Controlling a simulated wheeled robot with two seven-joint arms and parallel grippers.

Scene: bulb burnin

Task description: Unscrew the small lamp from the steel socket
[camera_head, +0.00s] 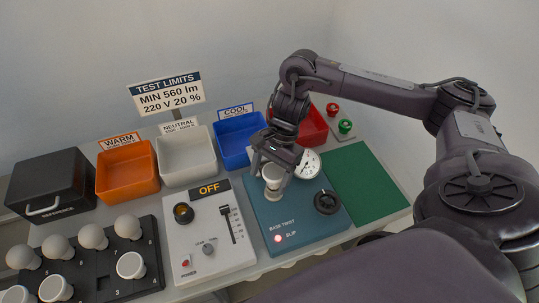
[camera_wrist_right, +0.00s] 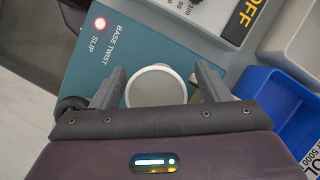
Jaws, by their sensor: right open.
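A small white lamp (camera_head: 272,175) with a round, flat face stands upright on the blue BASE TWIST unit (camera_head: 310,229). My right gripper (camera_head: 275,182) reaches down over it from behind. In the right wrist view, the lamp's pale disc (camera_wrist_right: 156,87) lies between the two open fingers (camera_wrist_right: 160,78), with a visible gap beside it. The steel socket under the lamp is hidden, so I cannot tell how the lamp sits in it. A red light (camera_head: 278,238) marked SLIP glows on the unit. My left gripper is not in view.
A black knob (camera_head: 327,202) and a round dial (camera_head: 307,164) sit close beside the lamp. A control box (camera_head: 209,240) reading OFF stands left, then a black rack (camera_head: 110,270) of several lamps. Bins line the back. A green mat (camera_head: 366,187) at right is clear.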

